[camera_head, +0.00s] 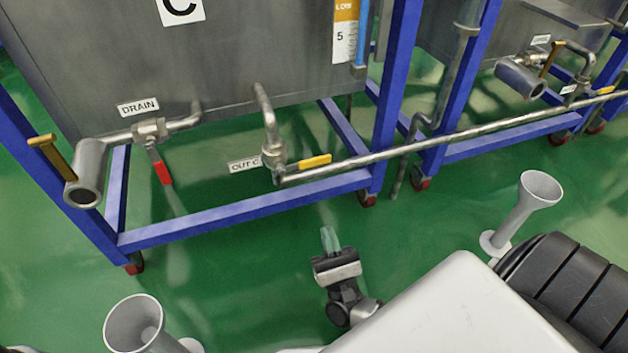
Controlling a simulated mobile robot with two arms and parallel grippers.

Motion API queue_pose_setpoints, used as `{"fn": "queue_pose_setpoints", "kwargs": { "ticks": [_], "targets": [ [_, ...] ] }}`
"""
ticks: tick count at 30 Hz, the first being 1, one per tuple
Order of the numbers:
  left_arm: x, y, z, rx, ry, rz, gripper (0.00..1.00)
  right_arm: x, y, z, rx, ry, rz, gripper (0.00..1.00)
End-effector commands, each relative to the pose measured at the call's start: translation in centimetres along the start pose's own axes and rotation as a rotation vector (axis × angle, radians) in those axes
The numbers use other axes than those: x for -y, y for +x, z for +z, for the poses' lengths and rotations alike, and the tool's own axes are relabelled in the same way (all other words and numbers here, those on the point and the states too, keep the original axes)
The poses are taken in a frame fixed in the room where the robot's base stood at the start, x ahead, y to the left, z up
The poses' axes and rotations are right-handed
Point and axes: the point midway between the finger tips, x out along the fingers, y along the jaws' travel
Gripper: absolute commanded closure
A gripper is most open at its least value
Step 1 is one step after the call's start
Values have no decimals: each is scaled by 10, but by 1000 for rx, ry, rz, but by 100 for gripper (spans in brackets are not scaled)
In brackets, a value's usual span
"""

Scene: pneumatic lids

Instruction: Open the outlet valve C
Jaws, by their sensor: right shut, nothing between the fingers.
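The outlet valve C (274,156) sits at the lower front of the grey tank marked C (250,50). Its yellow handle (315,161) points right, lying along the outlet pipe (350,163). A small label reading OUT C (244,165) is just left of the valve. My right gripper (328,238) is below and to the right of the valve, apart from it, over the green floor. Its fingers are together with nothing between them. My left gripper is not in view.
A drain valve with a red handle (160,168) and a DRAIN label (138,107) is at left. A grey cylinder (86,172) ends the drain pipe. Blue frame bars (245,207) run under the tank. White funnel-shaped stands (134,322) are at lower left and right (538,188).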

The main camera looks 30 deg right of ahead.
Motion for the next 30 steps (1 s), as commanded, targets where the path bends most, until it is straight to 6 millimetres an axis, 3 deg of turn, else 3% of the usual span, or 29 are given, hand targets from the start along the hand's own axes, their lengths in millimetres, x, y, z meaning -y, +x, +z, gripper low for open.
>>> {"fn": "queue_pose_setpoints", "kwargs": {
  "ticks": [4, 16, 20, 30],
  "targets": [
    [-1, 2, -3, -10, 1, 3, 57, 5, -7, -6, -10, 43, -4, 100],
    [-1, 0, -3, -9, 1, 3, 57, 5, 1, -6, -8, 43, -5, 100],
    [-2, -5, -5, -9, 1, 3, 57, 5, 19, -6, -6, 44, -5, 100],
    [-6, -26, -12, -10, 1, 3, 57, 5, 91, -8, -4, 43, -5, 100]
  ]
}}
